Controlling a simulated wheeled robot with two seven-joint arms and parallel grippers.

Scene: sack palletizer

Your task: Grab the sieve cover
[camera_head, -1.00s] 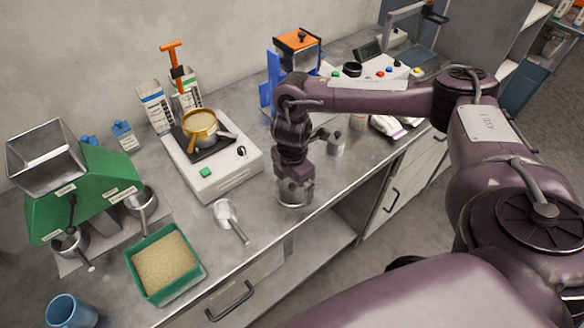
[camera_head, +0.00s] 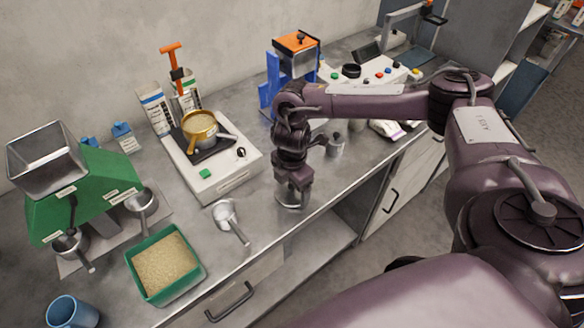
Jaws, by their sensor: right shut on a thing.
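My right gripper (camera_head: 292,187) points down at the front part of the bench, near its front edge. It is shut on a round, silvery, see-through-looking thing (camera_head: 291,200), which I take to be the sieve cover; the gripper hides much of it. I cannot tell whether it touches the bench top. A brass sieve (camera_head: 200,126) with pale material in it sits on the white shaker base (camera_head: 224,171), left of and behind the gripper. The top of the sieve is uncovered. My left gripper is not in view.
A metal scoop (camera_head: 230,220) lies left of my right gripper. A green tray (camera_head: 197,273) of grain, a green hopper machine (camera_head: 95,183) and a blue cup (camera_head: 72,313) stand further left. A small metal pot (camera_head: 336,146) stands behind the gripper. A blue-orange device (camera_head: 298,60) is at the back.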

